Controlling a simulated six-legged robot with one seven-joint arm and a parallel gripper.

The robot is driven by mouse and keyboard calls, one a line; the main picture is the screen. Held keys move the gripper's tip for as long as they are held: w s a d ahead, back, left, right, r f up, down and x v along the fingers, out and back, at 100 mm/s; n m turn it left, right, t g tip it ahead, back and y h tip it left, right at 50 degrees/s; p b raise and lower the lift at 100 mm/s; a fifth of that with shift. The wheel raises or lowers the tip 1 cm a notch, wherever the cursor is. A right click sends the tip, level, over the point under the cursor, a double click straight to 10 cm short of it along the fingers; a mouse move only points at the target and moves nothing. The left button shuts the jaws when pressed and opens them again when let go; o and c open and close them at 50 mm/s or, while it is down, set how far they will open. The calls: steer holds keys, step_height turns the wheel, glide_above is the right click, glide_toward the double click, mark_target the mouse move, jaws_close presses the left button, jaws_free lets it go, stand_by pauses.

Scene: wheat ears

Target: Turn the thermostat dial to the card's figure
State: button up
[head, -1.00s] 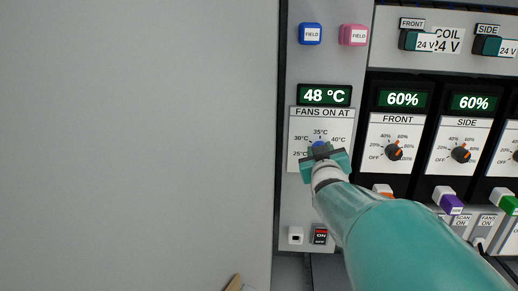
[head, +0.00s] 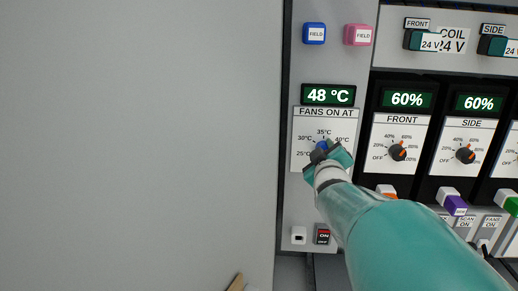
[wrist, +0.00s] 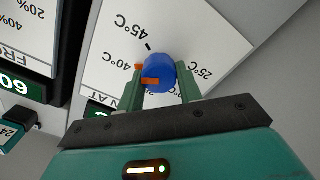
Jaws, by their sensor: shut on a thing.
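The thermostat dial is a blue knob with orange marks (wrist: 160,72) on a white scale plate, shown turned around in the wrist view. My gripper (wrist: 161,88) is shut on the dial, with one green finger on each side. The orange marks face left, on the side of the 40°C label; the exact reading cannot be told. In the head view, my gripper (head: 325,149) covers most of the dial (head: 322,145) below the 35°C label. The display (head: 328,95) above reads 48 °C. I cannot make out a card with a set figure.
FRONT (head: 397,152) and SIDE (head: 465,155) dials stand to the right, under displays reading 60%. Blue (head: 314,33) and pink (head: 358,35) FIELD tags sit above. An ON switch (head: 323,235) is below. A plain grey panel (head: 140,140) fills the left.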

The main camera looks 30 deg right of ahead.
steer(key=o, duration=1)
steer(key=shift+a, duration=0.1)
steer(key=shift+s, duration=0.1)
steer(key=v, duration=1.3)
steer(key=shift+s+a, duration=0.2)
steer(key=shift+a, duration=0.05)
